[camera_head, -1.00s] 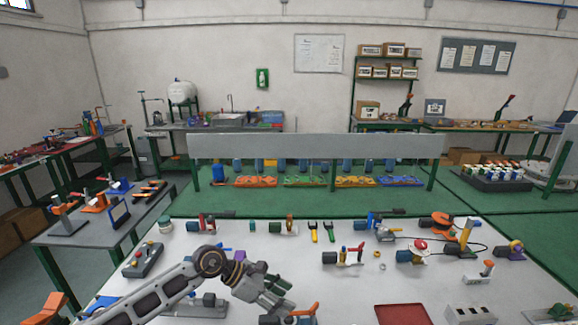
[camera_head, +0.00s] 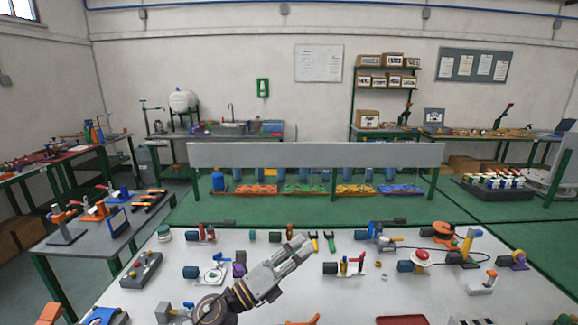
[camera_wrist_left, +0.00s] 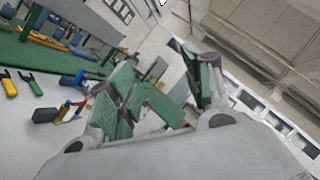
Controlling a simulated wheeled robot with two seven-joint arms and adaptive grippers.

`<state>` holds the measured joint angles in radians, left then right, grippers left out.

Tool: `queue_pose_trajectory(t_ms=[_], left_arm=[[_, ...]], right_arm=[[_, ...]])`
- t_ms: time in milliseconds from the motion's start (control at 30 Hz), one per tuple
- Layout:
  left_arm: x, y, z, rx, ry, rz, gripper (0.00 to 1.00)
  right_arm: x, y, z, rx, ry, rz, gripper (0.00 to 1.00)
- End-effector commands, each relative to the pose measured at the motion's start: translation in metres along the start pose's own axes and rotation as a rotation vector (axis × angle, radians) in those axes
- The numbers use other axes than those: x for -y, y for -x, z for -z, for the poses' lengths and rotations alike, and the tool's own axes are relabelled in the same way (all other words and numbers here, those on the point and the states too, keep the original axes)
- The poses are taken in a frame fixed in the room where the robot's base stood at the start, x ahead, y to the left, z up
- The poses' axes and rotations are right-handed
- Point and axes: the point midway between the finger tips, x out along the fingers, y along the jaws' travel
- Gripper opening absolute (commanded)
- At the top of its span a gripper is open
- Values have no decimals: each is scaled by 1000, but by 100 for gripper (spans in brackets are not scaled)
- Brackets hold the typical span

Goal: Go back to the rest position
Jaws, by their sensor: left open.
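My left gripper (camera_head: 294,248) is above the white worktable (camera_head: 350,297), pointing up and to the right across the picture. Its fingers are apart with nothing between them in the left wrist view (camera_wrist_left: 168,85). The fingers stand out against the wall and ceiling there, which suggests that the gripper is tilted upward. In the head view it overlaps the middle of the table and hides part of its surface. My right gripper is not in view.
Beside my gripper are yellow- and green-handled tools (camera_head: 331,241) and a small fixture with a red-topped part (camera_head: 361,264). A red button unit (camera_head: 419,257) stands further right. A grey control box (camera_head: 141,270) lies at left. A grey panel (camera_head: 315,154) stands beyond the table.

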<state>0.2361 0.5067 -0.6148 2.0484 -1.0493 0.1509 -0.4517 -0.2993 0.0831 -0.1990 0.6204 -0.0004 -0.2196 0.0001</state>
Motion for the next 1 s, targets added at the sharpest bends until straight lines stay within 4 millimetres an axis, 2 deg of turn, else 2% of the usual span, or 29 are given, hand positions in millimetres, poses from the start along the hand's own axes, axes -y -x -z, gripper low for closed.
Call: queue_pose_trajectory(t_ms=[267,533,767,1000], left_arm=[[-16,26,-44,295,302,-79,50],[-50,71,-72,568,592,-185,50],[-86,121,-77,792,834,-297,50],[-123,181,-62,1016,1077,-434,50]], right_arm=[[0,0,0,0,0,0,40],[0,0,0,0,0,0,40],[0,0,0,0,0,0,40],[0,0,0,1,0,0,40]])
